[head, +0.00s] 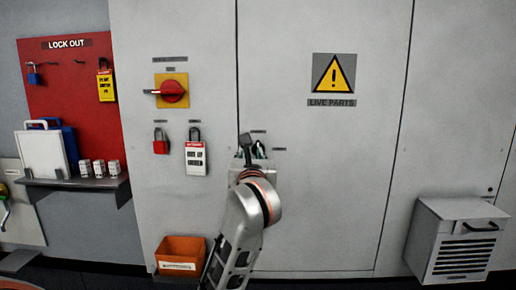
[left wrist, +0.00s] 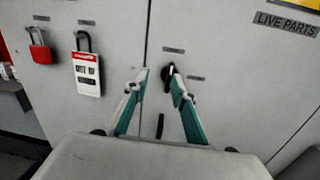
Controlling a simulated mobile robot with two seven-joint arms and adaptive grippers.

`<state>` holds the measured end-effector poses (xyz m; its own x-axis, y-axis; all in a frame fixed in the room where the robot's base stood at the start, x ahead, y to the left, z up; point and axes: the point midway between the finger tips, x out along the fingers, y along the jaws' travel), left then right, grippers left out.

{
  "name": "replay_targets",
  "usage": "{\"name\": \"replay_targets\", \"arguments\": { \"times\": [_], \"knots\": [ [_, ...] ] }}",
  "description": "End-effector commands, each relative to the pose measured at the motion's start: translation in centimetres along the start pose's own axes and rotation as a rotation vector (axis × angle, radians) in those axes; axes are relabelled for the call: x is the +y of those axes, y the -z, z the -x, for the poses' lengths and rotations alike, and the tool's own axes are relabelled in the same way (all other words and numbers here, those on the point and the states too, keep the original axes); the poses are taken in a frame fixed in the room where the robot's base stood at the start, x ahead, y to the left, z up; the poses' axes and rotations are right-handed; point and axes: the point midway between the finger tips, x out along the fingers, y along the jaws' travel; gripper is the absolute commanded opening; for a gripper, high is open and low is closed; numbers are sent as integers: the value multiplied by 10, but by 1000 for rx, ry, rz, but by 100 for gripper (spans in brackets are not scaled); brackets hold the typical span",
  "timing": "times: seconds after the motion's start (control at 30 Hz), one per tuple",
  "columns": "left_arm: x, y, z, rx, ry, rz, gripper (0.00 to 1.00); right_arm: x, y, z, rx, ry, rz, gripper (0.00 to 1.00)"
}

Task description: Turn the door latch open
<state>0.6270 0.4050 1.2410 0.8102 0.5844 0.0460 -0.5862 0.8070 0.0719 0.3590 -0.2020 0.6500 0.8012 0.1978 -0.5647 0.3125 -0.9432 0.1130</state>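The door latch (left wrist: 168,76) is a small black knob with a pale mark, on the grey cabinet door just right of a door seam. In the head view the latch (head: 260,148) is partly hidden by my left gripper (head: 253,156). In the left wrist view my left gripper (left wrist: 157,84) has its green fingers spread. The latch shows between the fingertips, closer to the right one; I cannot tell whether they touch. My right gripper is in neither view.
A red rotary switch (head: 173,92), a red padlock (head: 160,145) and a tagged padlock (head: 195,158) are left of the latch. An orange bin (head: 180,255) is low on the left. A vented grey box (head: 462,245) juts out at right.

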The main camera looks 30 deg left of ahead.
Motion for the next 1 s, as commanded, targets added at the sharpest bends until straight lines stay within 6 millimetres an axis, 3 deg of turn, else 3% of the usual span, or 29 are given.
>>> {"name": "replay_targets", "arguments": {
  "times": [0.23,0.5,0.7,1.0],
  "knots": [
    [-18,-6,-8,46,79,75,26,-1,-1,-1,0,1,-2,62],
    [-20,-4,-49,45,75,73,26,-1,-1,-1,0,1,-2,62],
    [-22,-3,-70,44,76,73,26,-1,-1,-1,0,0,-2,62],
    [-22,-2,-75,44,76,74,26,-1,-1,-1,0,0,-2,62]
  ]
}}
